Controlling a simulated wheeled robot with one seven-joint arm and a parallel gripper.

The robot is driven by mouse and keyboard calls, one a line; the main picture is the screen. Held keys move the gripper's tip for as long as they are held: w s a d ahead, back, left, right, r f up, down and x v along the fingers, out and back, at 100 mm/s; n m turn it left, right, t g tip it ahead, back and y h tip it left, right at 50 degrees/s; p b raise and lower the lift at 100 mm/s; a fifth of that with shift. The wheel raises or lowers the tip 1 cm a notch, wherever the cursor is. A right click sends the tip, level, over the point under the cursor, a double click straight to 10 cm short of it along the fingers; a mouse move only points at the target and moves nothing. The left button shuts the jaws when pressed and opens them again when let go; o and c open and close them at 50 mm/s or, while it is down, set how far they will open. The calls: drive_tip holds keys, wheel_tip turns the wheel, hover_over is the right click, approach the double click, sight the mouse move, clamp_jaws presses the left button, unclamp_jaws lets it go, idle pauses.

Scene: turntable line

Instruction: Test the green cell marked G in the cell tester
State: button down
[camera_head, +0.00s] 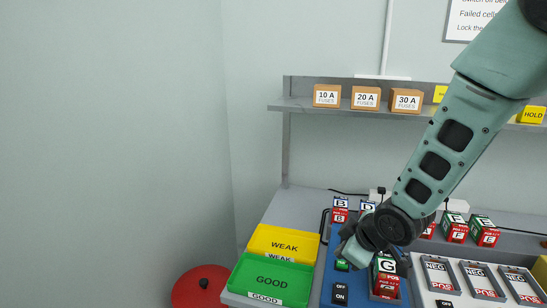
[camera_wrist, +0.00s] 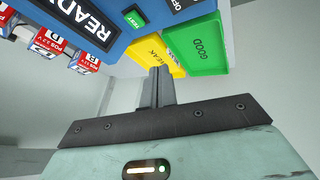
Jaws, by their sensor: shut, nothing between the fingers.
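The green cell marked G (camera_head: 386,268) stands in the blue cell tester (camera_head: 326,285), with its red POS part low and the G label on top. The green TEST button (camera_head: 342,265) is just left of the cell, partly behind my gripper (camera_head: 352,254). The button (camera_wrist: 134,18) also shows in the wrist view, near the READY display (camera_wrist: 84,20). My gripper is shut and empty. In the wrist view its closed fingertips (camera_wrist: 160,72) are a little apart from the button in the picture. The head view hides the fingertips' exact height over the tester.
The yellow WEAK tray (camera_head: 283,241) and green GOOD tray (camera_head: 270,280) lie left of the tester. An ON/OFF switch (camera_head: 341,294) is on its front. Cells B (camera_head: 340,208) and D stand behind. NEG/POS holders (camera_head: 438,275) are at right. A red lidded bin (camera_head: 201,288) is at lower left.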

drive_tip(key=s+a+r+m+g+h, duration=0.1)
drive_tip(key=s+r+g, duration=0.2)
drive_tip(key=s, duration=1)
drive_tip(key=s+a+r+m+g+h, duration=0.1)
drive_tip(key=s+r, duration=0.4)
drive_tip(key=s, duration=0.8)
drive_tip(key=shift+s+a+r+m+g, duration=0.3)
drive_tip(key=shift+a+m+g, duration=0.4)
drive_tip(key=shift+g, duration=0.5)
drive_tip(key=shift+d, duration=0.1)
